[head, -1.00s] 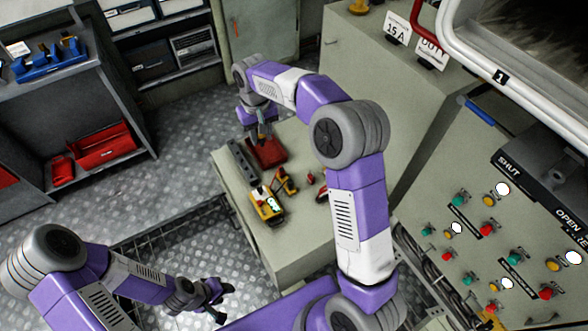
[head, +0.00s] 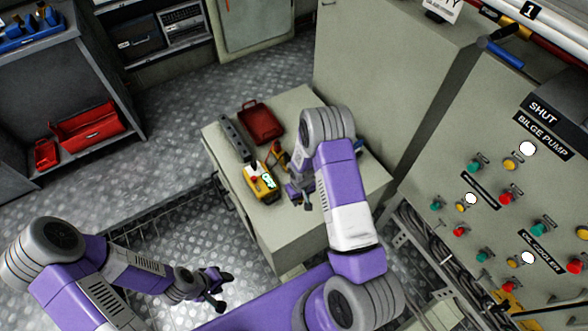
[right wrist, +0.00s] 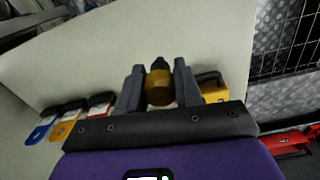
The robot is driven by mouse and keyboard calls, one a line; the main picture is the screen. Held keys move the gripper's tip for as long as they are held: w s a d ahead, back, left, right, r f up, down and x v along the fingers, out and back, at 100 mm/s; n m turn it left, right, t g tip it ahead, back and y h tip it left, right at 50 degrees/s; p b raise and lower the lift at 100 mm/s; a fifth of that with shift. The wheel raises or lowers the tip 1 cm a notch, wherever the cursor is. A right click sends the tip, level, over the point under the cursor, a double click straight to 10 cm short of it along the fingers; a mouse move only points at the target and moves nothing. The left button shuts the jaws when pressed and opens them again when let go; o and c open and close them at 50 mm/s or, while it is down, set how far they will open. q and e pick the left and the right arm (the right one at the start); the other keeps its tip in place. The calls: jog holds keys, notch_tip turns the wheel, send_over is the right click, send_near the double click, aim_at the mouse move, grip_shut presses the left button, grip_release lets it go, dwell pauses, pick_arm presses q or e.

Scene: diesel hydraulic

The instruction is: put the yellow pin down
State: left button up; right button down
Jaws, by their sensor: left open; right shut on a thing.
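The yellow pin (right wrist: 160,88), a dark yellow cylinder with a black tip, is between the fingers of my right gripper (right wrist: 158,85) in the right wrist view. The gripper is shut on it. In the head view my right gripper (head: 300,195) is over the near right part of the cabinet top (head: 229,165), right of a yellow device. I cannot make out the pin there, nor tell whether it touches the top. My left gripper (head: 220,290) is open and empty, low at the left, away from the cabinet.
A red tray (head: 261,122), a grey rail (head: 236,138) and the yellow device with a lit screen (head: 258,188) occupy the cabinet top's left side. Tags with black heads, blue (right wrist: 40,132), orange (right wrist: 66,128) and red (right wrist: 98,104), lie left of my right gripper. A button panel (head: 480,185) stands right.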

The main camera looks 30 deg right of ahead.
notch_tip(320, 180, down, 9)
jog(key=shift+f+b, duration=0.2)
jog(key=shift+b, duration=0.85)
jog(key=shift+f, duration=0.15)
jog(key=c, duration=0.8)
grip_release()
jog(key=shift+o, duration=0.2)
